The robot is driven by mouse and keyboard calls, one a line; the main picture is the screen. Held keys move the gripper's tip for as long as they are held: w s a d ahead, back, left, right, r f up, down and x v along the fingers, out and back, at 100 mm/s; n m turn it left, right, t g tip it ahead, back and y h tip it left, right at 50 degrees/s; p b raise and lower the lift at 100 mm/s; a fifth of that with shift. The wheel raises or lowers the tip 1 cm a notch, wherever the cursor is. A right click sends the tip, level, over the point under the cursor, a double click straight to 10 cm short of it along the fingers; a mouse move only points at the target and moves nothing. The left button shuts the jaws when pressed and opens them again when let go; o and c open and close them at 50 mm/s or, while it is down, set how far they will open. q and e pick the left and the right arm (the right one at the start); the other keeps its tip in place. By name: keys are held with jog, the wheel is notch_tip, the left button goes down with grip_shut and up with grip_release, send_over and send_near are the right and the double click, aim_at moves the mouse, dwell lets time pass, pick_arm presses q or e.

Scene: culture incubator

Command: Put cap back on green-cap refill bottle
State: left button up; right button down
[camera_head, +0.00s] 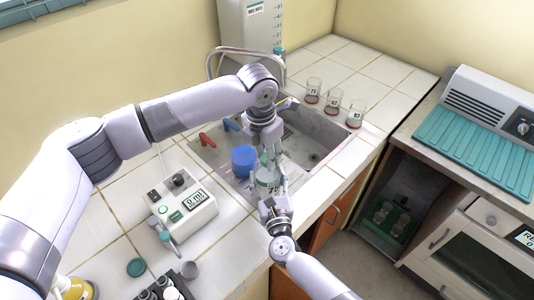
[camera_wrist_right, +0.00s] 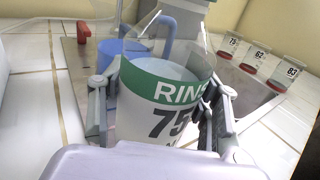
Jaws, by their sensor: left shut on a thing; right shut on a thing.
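A round green cap (camera_head: 136,267) lies on the counter at the lower left, apart from both grippers. The beaker is over the sink's front edge and looks nearly upright. My left gripper (camera_head: 268,150) reaches down over the sink, right at the beaker, and appears shut on its upper part. Its fingertips are partly hidden.
A white device with a display (camera_head: 185,215) is left of the sink. A dark rack (camera_head: 160,290) and a grey round piece (camera_head: 190,268) are in front. A large graduated container (camera_head: 250,25) stands behind.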

pick_arm(q)
jog(key=o, duration=0.7)
jog(key=shift+r, duration=2.3)
jog(key=shift+c, duration=0.5)
